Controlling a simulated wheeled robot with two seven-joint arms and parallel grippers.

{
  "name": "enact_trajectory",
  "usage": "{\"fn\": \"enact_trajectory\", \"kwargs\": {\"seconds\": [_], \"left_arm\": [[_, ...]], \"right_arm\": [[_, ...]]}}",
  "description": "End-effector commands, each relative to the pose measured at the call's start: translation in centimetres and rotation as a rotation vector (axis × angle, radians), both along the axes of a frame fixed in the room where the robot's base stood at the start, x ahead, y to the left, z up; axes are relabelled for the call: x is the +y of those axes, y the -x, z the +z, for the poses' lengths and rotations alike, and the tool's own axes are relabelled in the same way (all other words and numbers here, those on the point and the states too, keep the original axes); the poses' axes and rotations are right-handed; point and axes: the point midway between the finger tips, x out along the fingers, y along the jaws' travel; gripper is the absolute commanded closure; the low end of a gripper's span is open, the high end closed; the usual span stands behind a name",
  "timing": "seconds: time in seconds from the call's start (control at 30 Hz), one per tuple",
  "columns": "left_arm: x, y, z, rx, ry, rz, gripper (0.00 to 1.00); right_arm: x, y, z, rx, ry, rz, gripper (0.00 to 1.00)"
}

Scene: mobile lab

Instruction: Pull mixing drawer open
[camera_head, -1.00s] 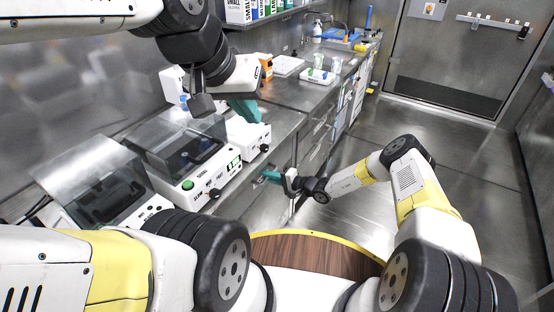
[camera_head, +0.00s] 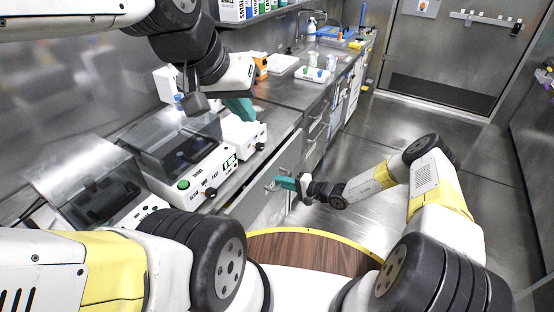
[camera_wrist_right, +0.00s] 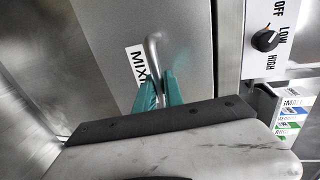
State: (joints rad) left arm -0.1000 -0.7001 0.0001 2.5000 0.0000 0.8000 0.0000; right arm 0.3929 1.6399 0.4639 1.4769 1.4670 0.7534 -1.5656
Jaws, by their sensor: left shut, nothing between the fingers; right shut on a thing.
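The mixing drawer's grey front (camera_head: 265,208) is in the cabinet below the counter, left of my right arm in the head view. In the right wrist view the drawer front (camera_wrist_right: 185,35) carries a white label (camera_wrist_right: 136,65) reading "MIXI", partly covered by my fingers. My right gripper (camera_head: 284,183) is shut on the metal bar handle (camera_wrist_right: 153,48), its teal fingers (camera_wrist_right: 158,92) closed around the bar's lower part. The drawer front appears to stand out a little from the cabinet. My left gripper (camera_head: 240,108) is shut and empty above the counter, beside the white machines.
White lab machines with clear lids (camera_head: 175,145) stand on the counter at left. A white tray with small items (camera_head: 314,75) sits farther back. Open metal floor (camera_head: 345,135) lies right of the cabinets. The wrist view shows a control knob (camera_wrist_right: 265,40).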

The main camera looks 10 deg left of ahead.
Motion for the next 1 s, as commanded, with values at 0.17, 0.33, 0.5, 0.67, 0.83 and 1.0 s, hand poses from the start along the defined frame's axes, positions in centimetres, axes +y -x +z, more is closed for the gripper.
{"fn": "enact_trajectory", "kwargs": {"seconds": [0.17, 0.33, 0.5, 0.67, 0.83, 1.0], "left_arm": [[0.0, 0.0, 0.0, 0.000, 0.000, 0.000, 1.00], [0.0, 0.0, 0.0, 0.000, 0.000, 0.000, 1.00], [0.0, 0.0, 0.0, 0.000, 0.000, 0.000, 1.00], [0.0, 0.0, 0.0, 0.000, 0.000, 0.000, 1.00], [0.0, 0.0, 0.0, 0.000, 0.000, 0.000, 1.00], [0.0, 0.0, 0.0, 0.000, 0.000, 0.000, 1.00]], "right_arm": [[-5.1, 1.7, -0.1, 0.003, 0.002, -0.006, 1.00], [-9.5, 3.4, -0.1, 0.002, 0.003, -0.005, 1.00], [-13.6, 4.9, -0.1, 0.002, 0.004, -0.003, 1.00], [-16.7, 6.0, -0.1, 0.002, 0.004, -0.003, 1.00], [-19.0, 6.9, -0.1, 0.000, 0.002, -0.002, 1.00], [-20.2, 7.4, -0.1, 0.002, 0.003, -0.001, 1.00]]}}
